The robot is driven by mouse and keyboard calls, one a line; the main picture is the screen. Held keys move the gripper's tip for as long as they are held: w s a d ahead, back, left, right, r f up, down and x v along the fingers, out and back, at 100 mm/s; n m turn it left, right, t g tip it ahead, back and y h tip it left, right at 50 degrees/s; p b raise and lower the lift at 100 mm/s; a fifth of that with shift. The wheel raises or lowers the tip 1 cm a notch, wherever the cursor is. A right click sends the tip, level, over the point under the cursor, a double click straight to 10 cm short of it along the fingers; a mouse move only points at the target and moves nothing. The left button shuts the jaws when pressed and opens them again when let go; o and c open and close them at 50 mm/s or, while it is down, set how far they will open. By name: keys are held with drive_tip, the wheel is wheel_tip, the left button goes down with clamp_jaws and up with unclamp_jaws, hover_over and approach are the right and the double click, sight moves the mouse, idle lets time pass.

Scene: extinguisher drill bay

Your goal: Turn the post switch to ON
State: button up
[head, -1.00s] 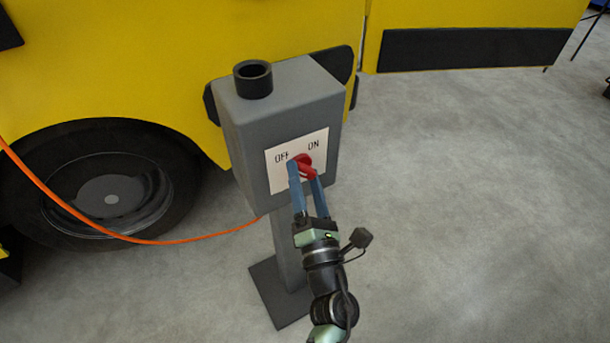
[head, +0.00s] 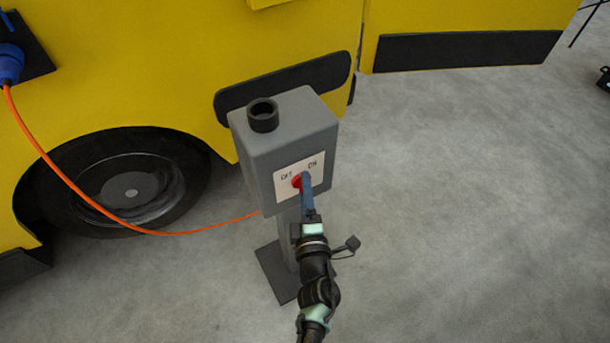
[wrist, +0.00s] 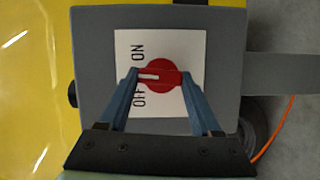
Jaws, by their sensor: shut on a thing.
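The post switch is a red round knob (head: 297,181) with a raised bar, on a white plate (head: 319,183) marked OFF at left and ON at right. The plate is on the front of a grey box (head: 263,178) on a post. In the wrist view, the red knob (wrist: 163,88) shows a white mark on its bar, pointing between the ON and OFF labels, at neither word. My gripper (wrist: 159,76) is shut on the bar, one blue finger at each end. In the head view, my gripper (head: 304,178) partly hides the knob, and its fingers overlap.
A yellow vehicle (head: 180,70) with a dark wheel (head: 130,190) stands close behind the post. An orange cable (head: 60,178) runs from a blue plug (head: 9,65) to behind the grey box. Open concrete floor (head: 460,200) lies to the right.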

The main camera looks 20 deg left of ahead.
drive_tip(key=m+g+p, duration=0.1)
drive_tip(key=m+p, duration=0.1)
drive_tip(key=p, duration=0.1)
drive_tip(key=m+g+p, duration=0.1)
drive_tip(key=m+p, duration=0.1)
drive_tip(key=p, duration=0.2)
drive_tip(key=m+g+p, duration=0.1)
drive_tip(key=m+p, duration=0.1)
drive_tip(key=p, duration=0.1)
drive_tip(key=shift+w+d+r, duration=0.15)
drive_tip(key=shift+r, duration=0.1)
drive_tip(key=shift+m+p, duration=0.3)
drive_tip(key=o, duration=1.4)
drive_tip(key=p+v, duration=0.6)
drive_tip(key=v, duration=0.7)
drive_tip(key=shift+r+p, duration=0.1)
drive_tip(key=shift+p, duration=0.25)
